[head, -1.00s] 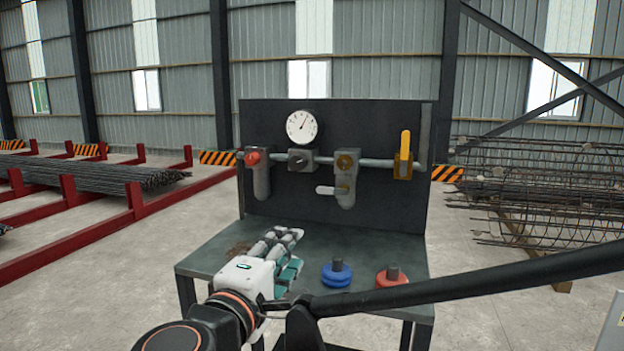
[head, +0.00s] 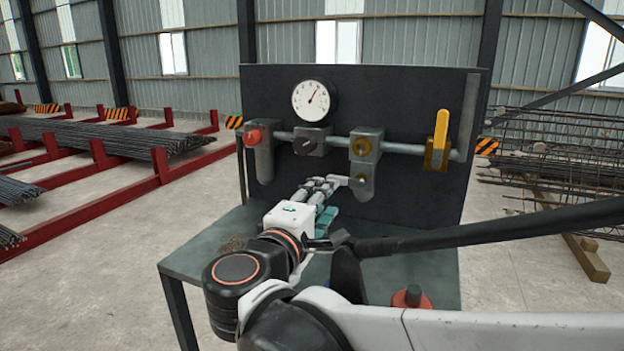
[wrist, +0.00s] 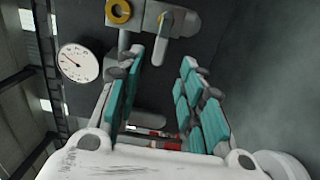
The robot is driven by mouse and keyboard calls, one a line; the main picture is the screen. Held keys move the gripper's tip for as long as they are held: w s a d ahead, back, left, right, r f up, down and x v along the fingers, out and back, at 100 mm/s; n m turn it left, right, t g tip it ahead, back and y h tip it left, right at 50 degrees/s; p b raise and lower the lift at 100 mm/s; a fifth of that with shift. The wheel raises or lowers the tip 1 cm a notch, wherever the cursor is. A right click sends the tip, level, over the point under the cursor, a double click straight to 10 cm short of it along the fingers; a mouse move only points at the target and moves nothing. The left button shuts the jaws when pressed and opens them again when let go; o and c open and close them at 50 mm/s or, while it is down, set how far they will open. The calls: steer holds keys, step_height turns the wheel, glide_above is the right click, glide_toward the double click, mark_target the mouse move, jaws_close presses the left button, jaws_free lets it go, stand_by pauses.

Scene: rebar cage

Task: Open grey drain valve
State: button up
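The grey drain valve is a short light-grey lever (head: 341,180) on the lower part of a grey valve body (head: 364,175) on the dark panel. It points left from its pivot, roughly level, and my fingers partly overlap it in the head view. In the wrist view the lever (wrist: 158,49) shows at the top, between the fingertips. My gripper (head: 322,187) reaches toward it from the lower left. The gripper (wrist: 161,62) is open, with its teal-padded fingers apart and nothing held. I cannot tell whether a finger touches the lever.
A red knob (head: 254,136), a round gauge (head: 311,101) and a yellow handle (head: 440,135) are along the panel's pipe (head: 400,148). A red handwheel (head: 411,300) is on the bench (head: 205,250). My arm covers much of the bench front.

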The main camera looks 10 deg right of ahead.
mark_target(346, 181)
steer(key=p+x, duration=0.1)
steer(key=x, duration=0.8)
steer(key=shift+p, duration=0.35)
jaws_close()
